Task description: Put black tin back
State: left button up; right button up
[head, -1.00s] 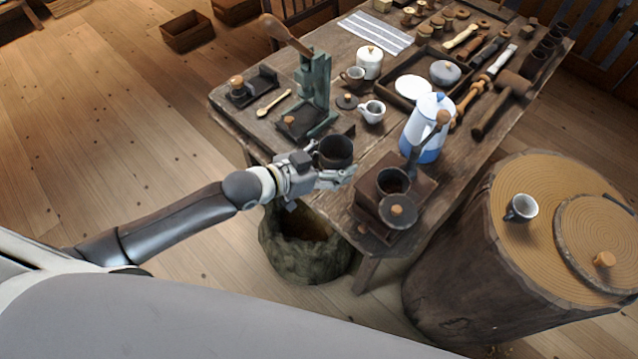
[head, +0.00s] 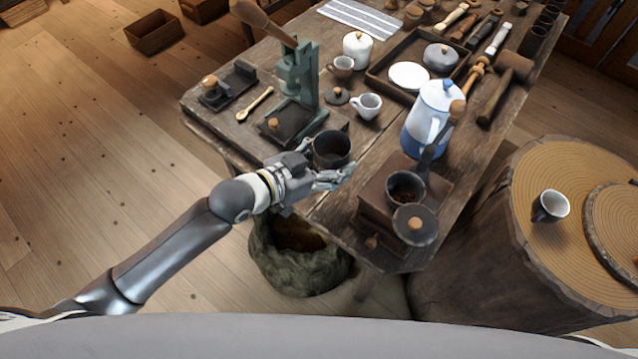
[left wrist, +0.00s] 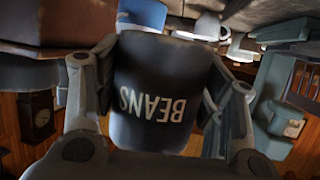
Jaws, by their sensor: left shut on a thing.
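The black tin (head: 332,150) is a dark open-topped cylinder. In the left wrist view the tin (left wrist: 158,92) carries the word BEANS, upside down in that picture, and sits between both fingers. My left gripper (head: 326,174) is shut on it at the front edge of the wooden table (head: 225,135). The tin looks upright in the head view. Whether its base touches the table is hidden. My right gripper is not in view.
A coffee grinder (head: 385,205) with its lid swung aside stands right of the tin. A green lever press (head: 298,85) stands behind-left. A white cup (head: 366,106) and blue-white pot (head: 430,120) stand behind. A sack (head: 290,262) is on the floor below.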

pick_arm(q)
send_over(329, 193)
notch_tip(329, 193, down, 5)
jog(key=shift+f, duration=0.1)
notch_tip(329, 193, down, 3)
jog(key=shift+f, duration=0.3)
jog(key=shift+f+b, duration=0.2)
jog(key=shift+b, duration=0.15)
jog(key=o, duration=1)
jog(key=shift+o, duration=0.5)
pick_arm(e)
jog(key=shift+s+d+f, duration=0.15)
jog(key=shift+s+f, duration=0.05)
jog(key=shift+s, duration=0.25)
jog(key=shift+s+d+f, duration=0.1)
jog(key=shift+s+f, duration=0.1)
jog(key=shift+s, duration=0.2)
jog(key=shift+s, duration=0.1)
